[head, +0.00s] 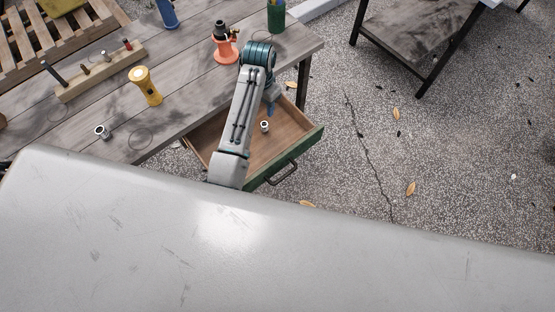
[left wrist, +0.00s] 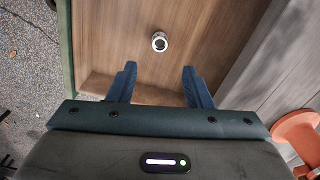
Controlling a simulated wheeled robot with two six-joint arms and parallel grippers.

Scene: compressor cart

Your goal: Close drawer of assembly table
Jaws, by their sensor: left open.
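The assembly table (head: 200,98) has a wooden drawer (head: 298,118) standing open, with a green front panel (head: 312,144) and a dark bar handle (head: 284,174). A small metal socket (head: 265,126) lies inside on the drawer floor. My left arm reaches across the drawer, and my left gripper (head: 271,106) is over its far part, partly hidden by the arm. In the left wrist view the open blue fingers (left wrist: 160,84) are empty above the drawer floor, with the socket (left wrist: 159,42) beyond them. The green front (left wrist: 66,50) is at the left there. My right gripper is not seen.
On the tabletop stand an orange bottle-like object (head: 224,47), a yellow flashlight (head: 146,86), a wooden holder (head: 100,74) and a metal fitting (head: 102,132). A grey panel fills the foreground. Speckled floor (head: 350,180) right of the drawer is open.

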